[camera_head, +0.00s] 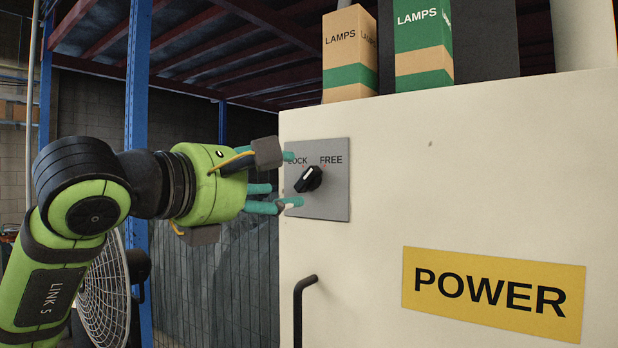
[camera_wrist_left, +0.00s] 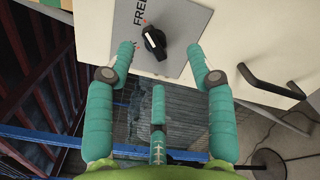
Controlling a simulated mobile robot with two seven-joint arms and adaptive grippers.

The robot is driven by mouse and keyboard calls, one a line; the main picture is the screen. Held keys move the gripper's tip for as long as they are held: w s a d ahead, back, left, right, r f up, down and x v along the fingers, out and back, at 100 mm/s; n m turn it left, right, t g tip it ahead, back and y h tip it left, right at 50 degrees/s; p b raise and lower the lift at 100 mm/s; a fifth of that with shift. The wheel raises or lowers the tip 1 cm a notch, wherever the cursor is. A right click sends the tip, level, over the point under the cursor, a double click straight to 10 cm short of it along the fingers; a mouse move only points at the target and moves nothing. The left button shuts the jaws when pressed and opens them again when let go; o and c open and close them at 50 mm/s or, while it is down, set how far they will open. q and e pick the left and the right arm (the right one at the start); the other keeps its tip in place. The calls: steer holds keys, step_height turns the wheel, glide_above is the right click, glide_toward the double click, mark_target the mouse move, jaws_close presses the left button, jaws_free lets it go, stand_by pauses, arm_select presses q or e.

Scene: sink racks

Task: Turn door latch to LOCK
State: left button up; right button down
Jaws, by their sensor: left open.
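The door latch is a black knob (camera_head: 309,179) on a grey plate (camera_head: 334,205) at the left of a cream cabinet door. In the head view its raised grip slants up to the right, towards the FREE label; a green fingertip partly covers LOCK. The knob also shows in the left wrist view (camera_wrist_left: 154,42). My left gripper (camera_head: 290,179) is open, with its green fingers at the plate's left side. In the left wrist view the two outer fingertips (camera_wrist_left: 161,50) stand on either side of the knob, with the third finger below. Contact with the knob cannot be told. My right gripper is out of view.
A black door handle (camera_head: 303,310) stands out below the plate. A yellow POWER sign (camera_head: 493,291) is on the door. Two LAMPS boxes (camera_head: 350,55) (camera_head: 423,45) stand on top of the cabinet. A blue post (camera_head: 137,80) and a fan (camera_head: 103,295) are at the left.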

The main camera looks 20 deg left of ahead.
mark_target(305, 178)
arm_select(q)
steer(key=shift+y, duration=0.3)
steer(key=p+x, duration=0.1)
steer(key=x, duration=0.1)
steer(key=p+x, duration=0.1)
steer(key=x, duration=0.1)
steer(key=p+x, duration=0.1)
steer(key=x, duration=0.1)
steer(key=shift+w+a+r+p, duration=0.15)
steer(key=shift+a+r+p, duration=0.25)
steer(key=shift+w+d+f, duration=0.1)
steer(key=shift+w, duration=0.2)
steer(key=c, duration=1.1)
